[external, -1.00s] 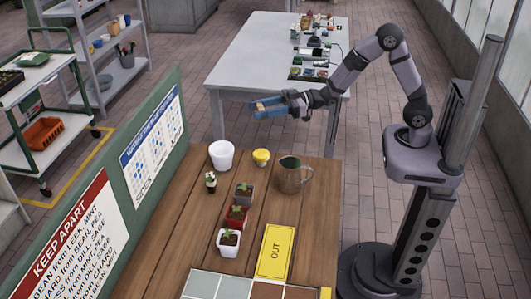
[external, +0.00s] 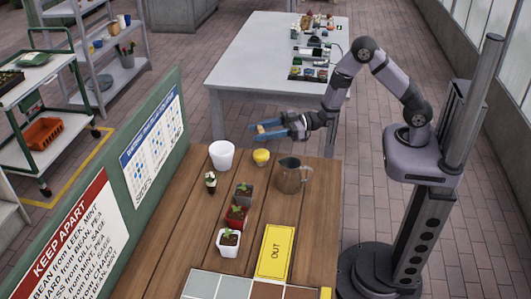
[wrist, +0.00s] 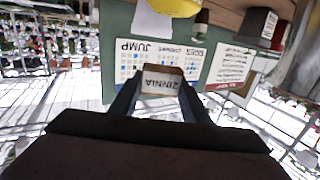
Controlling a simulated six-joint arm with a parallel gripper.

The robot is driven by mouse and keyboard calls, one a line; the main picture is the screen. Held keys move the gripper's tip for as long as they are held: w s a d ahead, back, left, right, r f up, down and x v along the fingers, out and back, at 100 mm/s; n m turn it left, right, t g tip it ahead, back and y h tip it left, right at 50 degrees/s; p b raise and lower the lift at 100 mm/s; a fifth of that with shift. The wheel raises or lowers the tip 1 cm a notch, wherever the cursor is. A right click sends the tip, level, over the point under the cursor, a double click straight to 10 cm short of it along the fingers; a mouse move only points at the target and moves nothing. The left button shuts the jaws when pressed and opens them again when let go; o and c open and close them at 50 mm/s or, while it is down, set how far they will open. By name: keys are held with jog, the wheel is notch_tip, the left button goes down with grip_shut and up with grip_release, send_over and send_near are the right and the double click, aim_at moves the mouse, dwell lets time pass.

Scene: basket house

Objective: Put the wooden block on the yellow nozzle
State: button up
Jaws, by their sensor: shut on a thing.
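My gripper (external: 266,130) has blue fingers and is shut on a small wooden block (external: 268,127), held in the air near the table's far edge. In the wrist view the block (wrist: 162,80) sits between the fingertips, its face lettered ZINNIA upside down. The yellow nozzle (external: 261,157) stands on the wooden table, just below the gripper in the external view and apart from the block. A yellow rounded part of it (wrist: 176,5) shows at the top edge of the wrist view, cut off by the frame.
A white pot (external: 221,155) stands left of the nozzle and a metal jug (external: 291,176) right. A small dark-and-white item (external: 210,183) and several seedling pots (external: 236,215) stand nearer. A yellow OUT sign (external: 276,251) lies nearby. A green board (external: 150,165) borders the left.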

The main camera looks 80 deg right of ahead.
aim_at(261, 151)
jog(key=shift+f, duration=2.85)
jog(key=shift+f, duration=0.3)
jog(key=o, duration=1)
jog(key=shift+r, duration=0.1)
jog(key=shift+r, duration=0.2)
jog(key=b+v, duration=0.2)
jog(key=v, duration=0.8)
jog(key=shift+s+d, duration=0.25)
jog(key=shift+s, duration=0.05)
jog(key=shift+s+d+b, duration=0.25)
jog(key=shift+s+b, duration=0.1)
jog(key=shift+s, duration=0.3)
